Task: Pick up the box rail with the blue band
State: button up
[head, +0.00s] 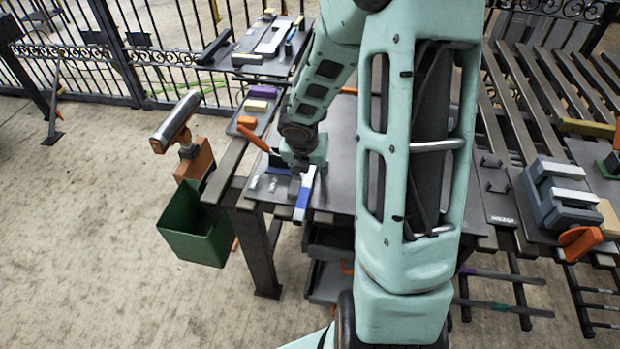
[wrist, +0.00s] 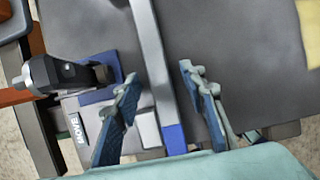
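The box rail with the blue band (wrist: 158,75) is a long pale grey bar in the wrist view, with its blue band (wrist: 174,138) near the lower end. It lies over a dark grey table top (wrist: 235,60). My gripper (wrist: 160,71) is open, with one finger on each side of the rail and visible gaps to both. I cannot tell how far the fingertips are above the table. In the head view the rail (head: 303,194) shows at the table's front left edge, its blue end toward me. My wrist hides its far part.
A clamp or vise (wrist: 68,76) on a blue base stands left of the rail. Grey blocks (head: 562,190) sit on the slatted bench at right.

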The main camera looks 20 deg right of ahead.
grip_shut()
jog(key=shift+r, duration=0.2)
dwell(0.5)
